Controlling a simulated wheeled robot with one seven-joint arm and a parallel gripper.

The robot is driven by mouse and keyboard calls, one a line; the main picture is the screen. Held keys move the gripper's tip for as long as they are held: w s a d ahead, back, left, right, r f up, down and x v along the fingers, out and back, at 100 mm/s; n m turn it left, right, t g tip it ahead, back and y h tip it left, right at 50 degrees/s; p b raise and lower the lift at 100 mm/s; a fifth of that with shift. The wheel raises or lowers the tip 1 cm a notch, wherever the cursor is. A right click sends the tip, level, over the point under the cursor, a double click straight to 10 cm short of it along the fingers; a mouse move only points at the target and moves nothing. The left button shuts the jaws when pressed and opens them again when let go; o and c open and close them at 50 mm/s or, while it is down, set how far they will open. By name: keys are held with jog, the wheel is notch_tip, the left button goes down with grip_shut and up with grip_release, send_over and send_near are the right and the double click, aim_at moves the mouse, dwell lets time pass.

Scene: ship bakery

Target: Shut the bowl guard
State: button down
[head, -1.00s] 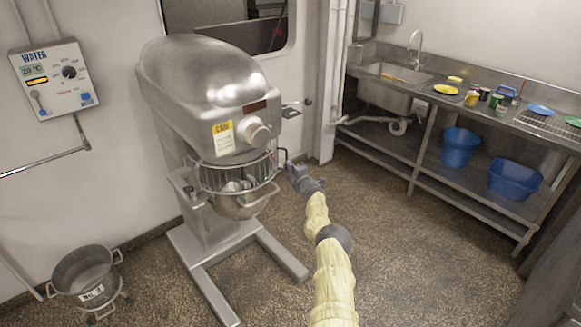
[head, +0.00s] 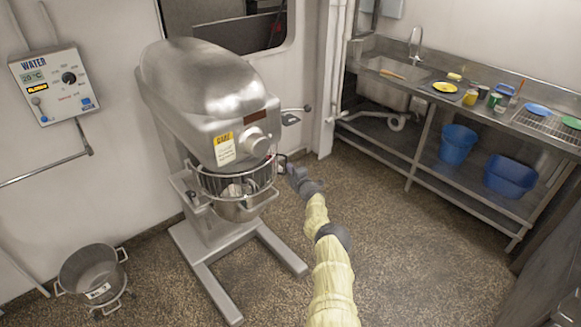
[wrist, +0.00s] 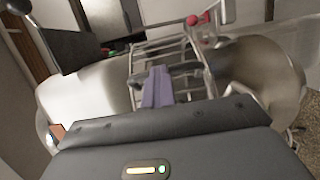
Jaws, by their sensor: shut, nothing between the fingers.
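The bowl guard (head: 236,184) is a wire cage around the top of the steel bowl (head: 247,207), under the head of the mixer (head: 207,95). In the wrist view its wire bars (wrist: 140,62) stand just beyond the fingers. My gripper (head: 281,162) is at the right side of the guard, close to its edge. In the wrist view its purple fingers (wrist: 157,88) are together and empty, overlapping the bars. I cannot tell whether they touch. How far the guard is swung round is unclear.
A red knob (wrist: 193,20) shows near the bars. A pot (head: 92,274) stands on the floor at left, below the water panel (head: 54,84). The sink bench (head: 440,110) with blue tubs runs along the right. Floor between is clear.

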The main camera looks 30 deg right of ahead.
notch_tip(320, 180, up, 8)
jog(key=p, duration=0.5)
jog(key=shift+w+a+r, duration=0.15)
jog(key=shift+w+a, duration=0.1)
jog(key=shift+a, duration=0.05)
jog(key=shift+s+p, duration=0.15)
jog(key=shift+p, duration=0.15)
jog(key=shift+d, duration=0.15)
